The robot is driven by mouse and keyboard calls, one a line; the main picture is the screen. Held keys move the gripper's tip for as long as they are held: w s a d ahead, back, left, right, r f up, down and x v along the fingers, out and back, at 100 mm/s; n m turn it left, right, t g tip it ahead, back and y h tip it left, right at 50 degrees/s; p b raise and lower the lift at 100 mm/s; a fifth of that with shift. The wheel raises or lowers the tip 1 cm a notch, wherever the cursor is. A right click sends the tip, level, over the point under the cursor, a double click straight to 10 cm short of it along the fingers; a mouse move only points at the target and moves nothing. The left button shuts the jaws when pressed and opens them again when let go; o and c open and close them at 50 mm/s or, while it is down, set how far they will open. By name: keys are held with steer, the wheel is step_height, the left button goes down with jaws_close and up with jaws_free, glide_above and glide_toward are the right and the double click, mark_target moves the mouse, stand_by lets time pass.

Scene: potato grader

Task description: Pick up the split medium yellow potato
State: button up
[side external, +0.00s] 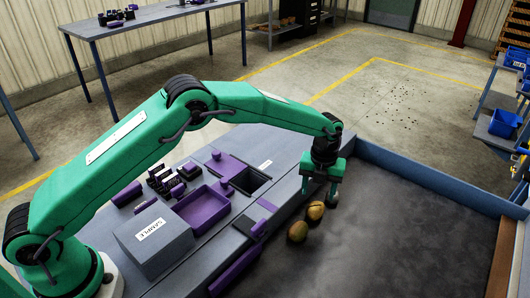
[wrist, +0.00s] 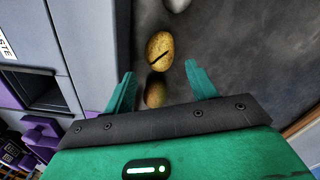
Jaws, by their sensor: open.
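A yellow-brown potato with a dark split across it (wrist: 159,46) lies on the dark grey surface, ahead of my fingertips in the wrist view. It appears to be the farther of two potatoes in the side view (side external: 316,211). My gripper (wrist: 158,76) is open and empty, pointing down above the surface; it also shows in the side view (side external: 322,193). A second brownish potato (wrist: 155,93) lies close to the split one, seen between my fingers and partly in shadow. It appears to be the nearer one in the side view (side external: 297,231).
A pale, greyish object (wrist: 177,4) is cut off at the wrist view's top edge. The bench (side external: 285,190) left of the dark surface holds a square opening (side external: 248,181), a purple tray (side external: 202,208) and a SAMPLE box (side external: 153,238). A blue-grey wall (side external: 440,183) bounds the far side.

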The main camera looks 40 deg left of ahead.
mark_target(316, 205)
steer(key=shift+f, duration=1.25)
steer(key=shift+f, duration=0.1)
steer(key=shift+f, duration=2.5)
steer(key=c, duration=0.8)
steer(key=shift+r, duration=0.1)
